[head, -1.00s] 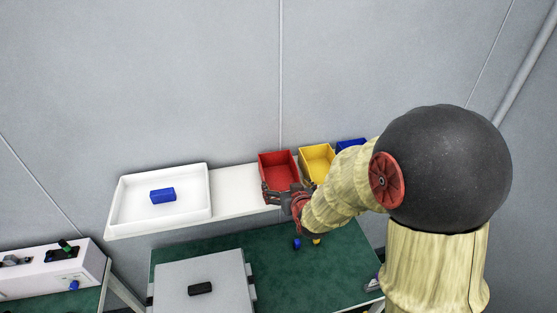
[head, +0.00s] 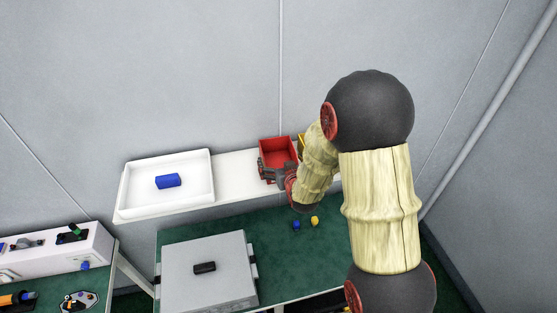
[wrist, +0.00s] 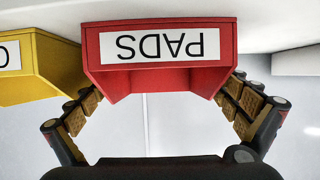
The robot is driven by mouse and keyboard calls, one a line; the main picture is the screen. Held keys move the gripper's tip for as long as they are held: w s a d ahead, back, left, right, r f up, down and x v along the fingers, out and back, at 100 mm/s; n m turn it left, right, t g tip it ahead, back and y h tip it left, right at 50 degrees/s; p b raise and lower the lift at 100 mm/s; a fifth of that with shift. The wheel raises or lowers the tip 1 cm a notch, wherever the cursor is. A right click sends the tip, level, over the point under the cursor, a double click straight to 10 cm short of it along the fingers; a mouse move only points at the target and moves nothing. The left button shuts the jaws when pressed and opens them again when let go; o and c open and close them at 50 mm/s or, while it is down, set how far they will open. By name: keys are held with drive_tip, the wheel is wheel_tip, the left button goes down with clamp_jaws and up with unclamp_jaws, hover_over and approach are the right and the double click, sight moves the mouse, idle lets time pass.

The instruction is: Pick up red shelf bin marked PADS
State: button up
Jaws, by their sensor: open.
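The red shelf bin (head: 278,151) stands on the white shelf in the head view. In the wrist view the red bin (wrist: 160,72) shows its white PADS label upside down. My gripper (head: 280,176) is at the bin's front in the head view. In the wrist view my gripper (wrist: 162,98) is open, with one finger on each side of the bin. The right fingers look very near the bin's side; I cannot tell whether they touch.
A yellow bin (wrist: 36,68) stands close beside the red one; my arm mostly hides it in the head view. A white tray (head: 128,195) with a blue block (head: 168,181) is on the shelf's left. Below are a green table (head: 275,265) and a grey case (head: 225,260).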

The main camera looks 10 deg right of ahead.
sight(278, 164)
drive_tip(key=shift+x, duration=1.5)
drive_tip(key=shift+c, duration=0.7)
drive_tip(key=c, duration=0.9)
